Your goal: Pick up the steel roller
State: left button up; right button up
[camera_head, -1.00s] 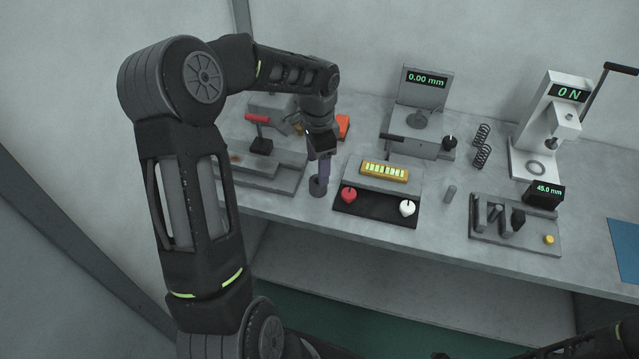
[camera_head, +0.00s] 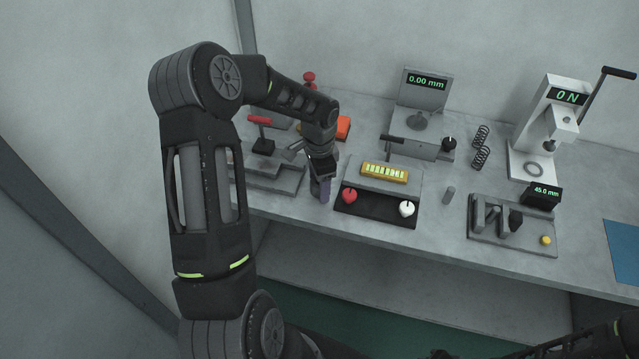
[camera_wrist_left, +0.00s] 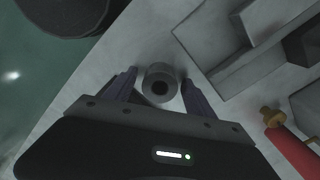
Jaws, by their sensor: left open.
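The steel roller, a short grey cylinder with a dark hole in its end (camera_wrist_left: 160,88), stands upright on the bench top in the left wrist view. My left gripper (camera_wrist_left: 159,77) is open, with one finger on each side of the roller and small gaps visible. In the head view my left gripper (camera_head: 320,190) points down at the bench's front edge, left of the panel with red and white knobs. There the gripper hides the roller. My right gripper is not in view; only part of my right arm shows at the bottom right.
A grey fixture with a red-handled lever (camera_head: 258,121) is close on the left. The knob panel (camera_head: 375,206) is close on the right.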

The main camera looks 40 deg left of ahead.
pick_arm(q)
jog(key=shift+c, duration=0.4)
grip_shut()
dwell(0.6)
